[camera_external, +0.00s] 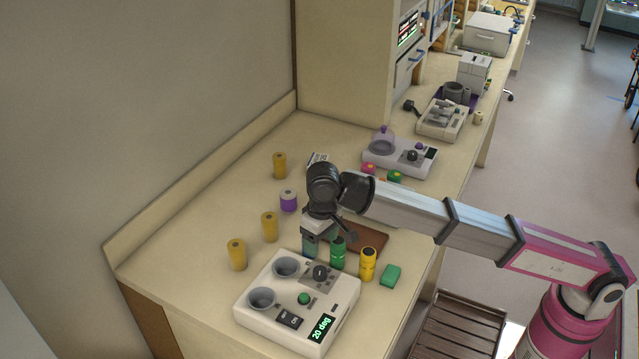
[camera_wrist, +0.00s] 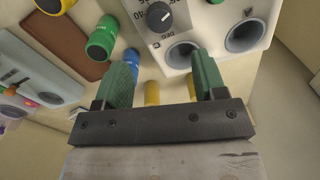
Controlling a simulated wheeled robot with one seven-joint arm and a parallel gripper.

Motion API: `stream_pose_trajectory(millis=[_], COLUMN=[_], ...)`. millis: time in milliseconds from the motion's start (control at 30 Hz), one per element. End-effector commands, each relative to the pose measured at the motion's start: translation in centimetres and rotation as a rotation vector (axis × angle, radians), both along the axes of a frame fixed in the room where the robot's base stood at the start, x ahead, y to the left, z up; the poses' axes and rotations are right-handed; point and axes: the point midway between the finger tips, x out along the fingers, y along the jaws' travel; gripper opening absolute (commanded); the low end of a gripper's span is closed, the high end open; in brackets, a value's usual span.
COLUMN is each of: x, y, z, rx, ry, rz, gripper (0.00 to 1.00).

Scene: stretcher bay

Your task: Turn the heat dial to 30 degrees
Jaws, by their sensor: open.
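The white heating device (camera_external: 257,325) stands at the front of the counter. Its black heat dial (camera_external: 320,272) sits on a grey marked plate, and a small display (camera_external: 321,328) reads "20 deg". Two grey round wells lie to the left of the dial. In the wrist view the dial (camera_wrist: 159,16) is at the top centre, with part of its printed scale. My gripper (camera_wrist: 168,72) is open with green fingers and nothing between them. It is apart from the dial. In the external view my gripper (camera_external: 310,245) hangs just behind the device, with its fingertips partly hidden.
A green cylinder (camera_external: 337,253), a yellow cylinder (camera_external: 368,264) and a green block (camera_external: 390,276) stand close to the device's right rear. A brown board (camera_external: 372,237) lies behind them. Several yellow cylinders (camera_external: 237,254) stand to the left. Another white device (camera_external: 390,160) stands farther back.

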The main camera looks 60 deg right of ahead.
Motion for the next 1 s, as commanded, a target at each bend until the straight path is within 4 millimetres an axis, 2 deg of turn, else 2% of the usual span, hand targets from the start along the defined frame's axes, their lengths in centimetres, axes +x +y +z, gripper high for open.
stream_pose_trajectory(millis=[500, 700, 1000], x=[0.0, 0.1, 0.1], y=[0.2, 0.3, 0.3], z=[-8.3, -9.9, -10.2], rx=[0.001, 0.002, 0.002], ry=[0.000, -0.001, -0.001], rz=[0.002, 0.002, 0.003], gripper=[0.65, 0.65, 0.65])
